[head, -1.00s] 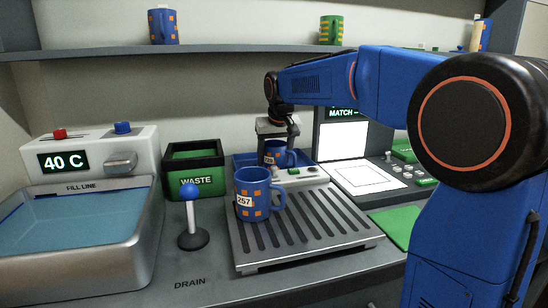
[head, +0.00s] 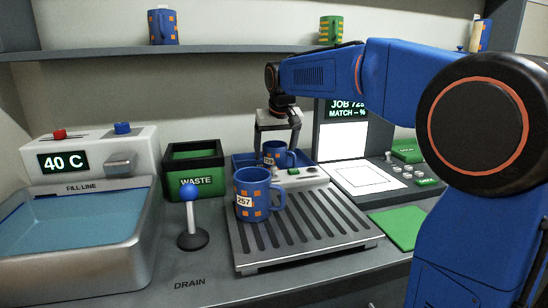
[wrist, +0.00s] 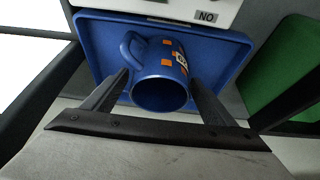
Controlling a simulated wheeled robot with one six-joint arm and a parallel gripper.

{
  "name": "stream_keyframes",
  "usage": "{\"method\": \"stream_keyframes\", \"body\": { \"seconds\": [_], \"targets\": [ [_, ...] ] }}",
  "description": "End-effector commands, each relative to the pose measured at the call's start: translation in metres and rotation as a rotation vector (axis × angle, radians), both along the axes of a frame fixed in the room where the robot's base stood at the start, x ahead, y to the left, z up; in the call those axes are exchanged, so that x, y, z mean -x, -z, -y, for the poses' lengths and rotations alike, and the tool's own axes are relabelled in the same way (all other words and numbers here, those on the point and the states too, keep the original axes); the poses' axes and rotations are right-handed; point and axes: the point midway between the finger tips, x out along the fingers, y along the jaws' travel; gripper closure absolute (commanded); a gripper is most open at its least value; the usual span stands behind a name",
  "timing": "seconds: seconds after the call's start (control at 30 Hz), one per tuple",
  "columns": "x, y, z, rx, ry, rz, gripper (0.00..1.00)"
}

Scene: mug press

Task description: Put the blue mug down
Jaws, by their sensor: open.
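A blue mug with orange squares (head: 276,155) stands in the blue tray (head: 243,162) at the back of the counter. In the wrist view the mug (wrist: 160,90) is between and beyond the two fingers, its handle to the left, inside the tray (wrist: 99,40). My gripper (head: 277,143) is open above this mug, apart from it as far as I can see. A second blue mug with orange squares, labelled 257 (head: 257,195), stands upright on the slatted drain rack (head: 320,225), nearer the front.
A green WASTE bin (head: 195,172) stands left of the tray. A blue-knobbed lever (head: 190,215) and a water basin (head: 80,235) are further left. A panel with a lit screen (head: 345,140) is at right. More mugs sit on the shelf (head: 240,52). The rack's right part is clear.

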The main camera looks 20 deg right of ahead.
Motion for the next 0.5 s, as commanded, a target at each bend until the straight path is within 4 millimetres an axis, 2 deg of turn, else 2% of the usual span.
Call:
{"method": "stream_keyframes", "body": {
  "seconds": [0.2, 0.5],
  "targets": [
    [0.017, -0.042, 0.000, -0.001, 0.000, 0.003, 0.21],
    [0.032, -0.079, 0.000, 0.000, 0.000, 0.002, 0.21]
  ]
}}
